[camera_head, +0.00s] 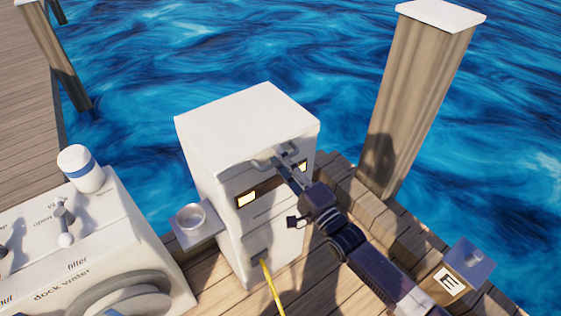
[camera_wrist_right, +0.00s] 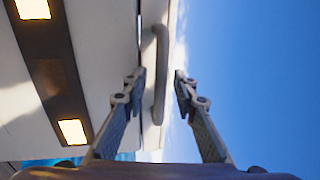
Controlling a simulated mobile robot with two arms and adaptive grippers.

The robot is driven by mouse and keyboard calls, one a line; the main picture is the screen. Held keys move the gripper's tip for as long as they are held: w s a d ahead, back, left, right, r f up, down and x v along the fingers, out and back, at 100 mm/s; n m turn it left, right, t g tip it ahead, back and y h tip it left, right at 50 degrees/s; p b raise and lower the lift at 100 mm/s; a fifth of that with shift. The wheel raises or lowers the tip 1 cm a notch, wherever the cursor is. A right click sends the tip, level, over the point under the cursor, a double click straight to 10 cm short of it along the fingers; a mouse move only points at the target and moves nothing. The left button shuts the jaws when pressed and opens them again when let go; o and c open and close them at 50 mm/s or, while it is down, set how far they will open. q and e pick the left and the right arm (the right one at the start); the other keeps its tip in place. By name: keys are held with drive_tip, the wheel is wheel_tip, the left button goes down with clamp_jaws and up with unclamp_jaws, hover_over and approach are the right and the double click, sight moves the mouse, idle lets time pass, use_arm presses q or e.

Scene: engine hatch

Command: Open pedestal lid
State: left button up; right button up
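The white pedestal (camera_head: 223,205) stands on the dock in the middle of the head view, with its lid (camera_head: 245,118) closed flat on top. A pale curved handle (camera_head: 260,164) sits on the lid's front edge. It also shows in the right wrist view (camera_wrist_right: 161,65), upright in the picture. My right gripper (camera_head: 283,160) is at the handle, coming from the lower right. In the wrist view its two fingers (camera_wrist_right: 160,84) are apart, one on each side of the handle, with gaps visible. My left gripper is not in view.
Lit panels (camera_head: 247,198) and a yellow cable (camera_head: 271,285) are on the pedestal's front. A dock water filter unit (camera_head: 110,235) stands at left. A wooden post (camera_head: 415,95) and a small box (camera_head: 462,268) are at right. Water lies behind.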

drive_tip(key=c, duration=0.7)
clamp_jaws()
drive_tip(key=shift+r, duration=0.1)
